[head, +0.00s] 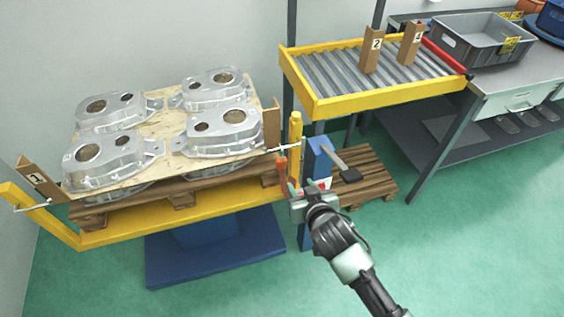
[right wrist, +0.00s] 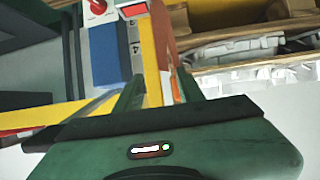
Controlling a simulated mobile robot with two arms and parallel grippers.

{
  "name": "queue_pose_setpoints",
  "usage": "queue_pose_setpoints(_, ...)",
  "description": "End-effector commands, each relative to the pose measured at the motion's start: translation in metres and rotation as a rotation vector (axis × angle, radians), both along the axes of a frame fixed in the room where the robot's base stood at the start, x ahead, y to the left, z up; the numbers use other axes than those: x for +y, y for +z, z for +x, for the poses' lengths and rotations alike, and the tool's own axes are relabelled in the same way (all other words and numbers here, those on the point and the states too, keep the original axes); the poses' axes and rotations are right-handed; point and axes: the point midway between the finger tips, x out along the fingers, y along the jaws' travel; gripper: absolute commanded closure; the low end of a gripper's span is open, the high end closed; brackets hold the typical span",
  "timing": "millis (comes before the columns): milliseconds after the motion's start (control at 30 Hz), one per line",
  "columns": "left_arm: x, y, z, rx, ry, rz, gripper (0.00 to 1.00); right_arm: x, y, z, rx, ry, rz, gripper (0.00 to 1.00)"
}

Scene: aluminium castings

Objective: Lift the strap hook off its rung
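A slim orange-red piece (head: 282,172), which looks like the strap hook, hangs upright at the right end of the yellow pallet frame. A thin pale rod (head: 288,148), which may be its rung, passes at its upper end; the exact contact is too small to tell. My right gripper (head: 306,190) is just right of the lower part of the orange-red piece. In the right wrist view the fingers (right wrist: 158,92) stand apart, with a yellow post (right wrist: 150,60) and an orange strip (right wrist: 163,35) beyond them. I see nothing held. My left gripper is out of view.
Several aluminium castings (head: 220,130) lie on a board over a pallet. A blue post (head: 319,160) with a dark-headed lever (head: 347,172) stands close behind my right gripper. A yellow roller conveyor (head: 385,97) is at the back. The green floor (head: 480,230) at right is clear.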

Motion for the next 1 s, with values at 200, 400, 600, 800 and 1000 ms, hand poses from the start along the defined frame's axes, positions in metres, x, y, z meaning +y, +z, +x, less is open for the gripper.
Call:
queue_pose_setpoints(200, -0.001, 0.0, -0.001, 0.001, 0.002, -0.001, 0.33, 0.034, 0.03, 0.033, -0.122, 0.06, 0.036, 0.62)
queue_pose_setpoints(400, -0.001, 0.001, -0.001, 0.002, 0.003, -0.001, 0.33, 0.04, 0.022, 0.049, -0.123, 0.061, 0.037, 0.62)
queue_pose_setpoints(600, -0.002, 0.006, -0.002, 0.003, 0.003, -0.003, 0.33, 0.047, 0.015, 0.071, -0.122, 0.06, 0.036, 0.62)
queue_pose_setpoints(800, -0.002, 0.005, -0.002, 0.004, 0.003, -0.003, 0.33, 0.054, 0.004, 0.091, -0.121, 0.06, 0.036, 0.62)
queue_pose_setpoints(1000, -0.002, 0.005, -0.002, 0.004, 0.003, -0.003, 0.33, 0.055, 0.003, 0.094, -0.122, 0.06, 0.037, 0.62)
